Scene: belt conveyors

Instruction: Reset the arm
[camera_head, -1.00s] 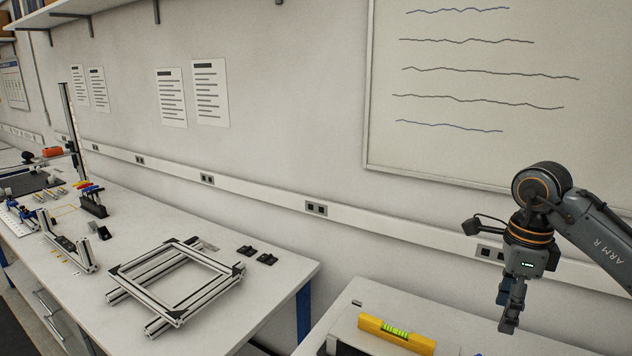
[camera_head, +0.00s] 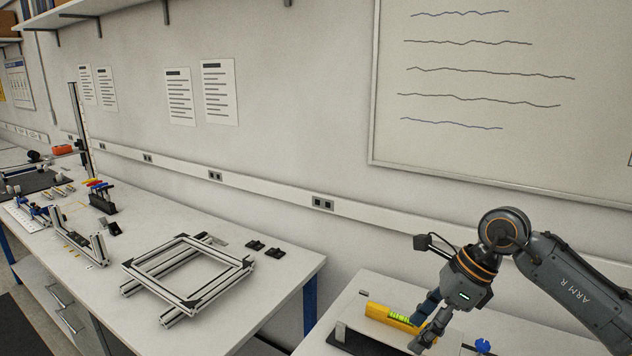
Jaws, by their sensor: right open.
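My right arm comes in from the right, and its gripper (camera_head: 420,325) points down and to the left over the right-hand table. The gripper is open, with nothing seen between its fingers. It overlaps the right end of a yellow spirit level (camera_head: 385,312) in the picture; I cannot tell whether it touches it. My left gripper is not in view.
The right table (camera_head: 350,290) also bears a dark flat item (camera_head: 365,340) and a blue knob (camera_head: 482,345). A gap separates it from the left workbench (camera_head: 290,290), which holds an aluminium frame (camera_head: 190,268) and two small black parts (camera_head: 264,248). A whiteboard (camera_head: 500,150) hangs behind.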

